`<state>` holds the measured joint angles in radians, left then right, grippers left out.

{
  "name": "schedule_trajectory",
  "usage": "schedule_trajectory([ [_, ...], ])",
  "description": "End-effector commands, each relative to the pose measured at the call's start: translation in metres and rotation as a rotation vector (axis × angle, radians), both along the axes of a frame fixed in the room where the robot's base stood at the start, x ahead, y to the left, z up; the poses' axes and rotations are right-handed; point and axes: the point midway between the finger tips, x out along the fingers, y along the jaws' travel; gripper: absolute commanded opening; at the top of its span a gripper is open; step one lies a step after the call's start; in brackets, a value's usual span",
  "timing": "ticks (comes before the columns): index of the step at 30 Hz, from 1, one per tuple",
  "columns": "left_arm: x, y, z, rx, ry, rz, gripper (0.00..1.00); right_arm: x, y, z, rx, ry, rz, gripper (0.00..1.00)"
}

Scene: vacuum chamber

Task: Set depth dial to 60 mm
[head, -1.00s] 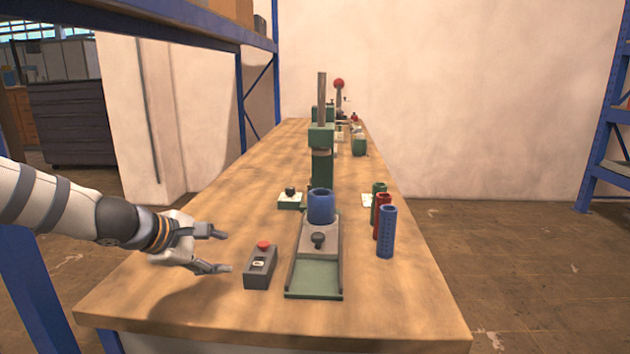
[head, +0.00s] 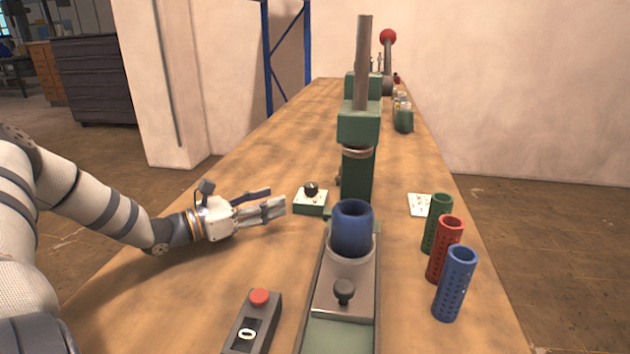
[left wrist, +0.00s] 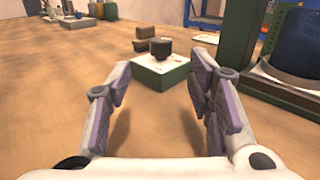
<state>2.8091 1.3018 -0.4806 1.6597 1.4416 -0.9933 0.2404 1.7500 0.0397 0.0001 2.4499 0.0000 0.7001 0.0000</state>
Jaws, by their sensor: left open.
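The depth dial (head: 311,190) is a dark knob on a small green block with a white top, left of the green press (head: 358,150). In the left wrist view the dial knob (left wrist: 160,48) stands upright ahead, just beyond the fingertips and between them. Its scale markings are too small to read. My left gripper (head: 277,200) is open and empty, low over the table and left of the dial block, apart from it. In the left wrist view its two fingers (left wrist: 160,85) are spread to either side of the block. My right gripper is not in view.
A blue cup (head: 352,228) sits on the press slide. A control box (head: 252,325) with a red button stands at the front. Green (head: 437,222), red (head: 445,250) and blue (head: 455,284) perforated cylinders stand on the right.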

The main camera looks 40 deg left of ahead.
Motion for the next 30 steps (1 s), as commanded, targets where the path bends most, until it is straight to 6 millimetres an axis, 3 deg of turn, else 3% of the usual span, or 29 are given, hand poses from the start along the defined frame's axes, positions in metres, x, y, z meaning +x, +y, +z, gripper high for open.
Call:
schedule_trajectory([
  [10, 0.039, -0.011, -0.002, 0.004, 0.005, 0.002, 0.47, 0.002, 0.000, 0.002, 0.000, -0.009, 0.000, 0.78],
  [15, 0.081, -0.023, -0.010, 0.006, 0.016, -0.001, 0.47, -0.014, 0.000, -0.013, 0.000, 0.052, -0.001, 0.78],
  [19, 0.101, -0.028, -0.007, 0.005, 0.011, 0.001, 0.47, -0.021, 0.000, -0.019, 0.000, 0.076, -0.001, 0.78],
  [30, 0.111, -0.031, 0.001, 0.003, -0.002, 0.003, 0.47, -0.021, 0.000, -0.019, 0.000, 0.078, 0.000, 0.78],
])
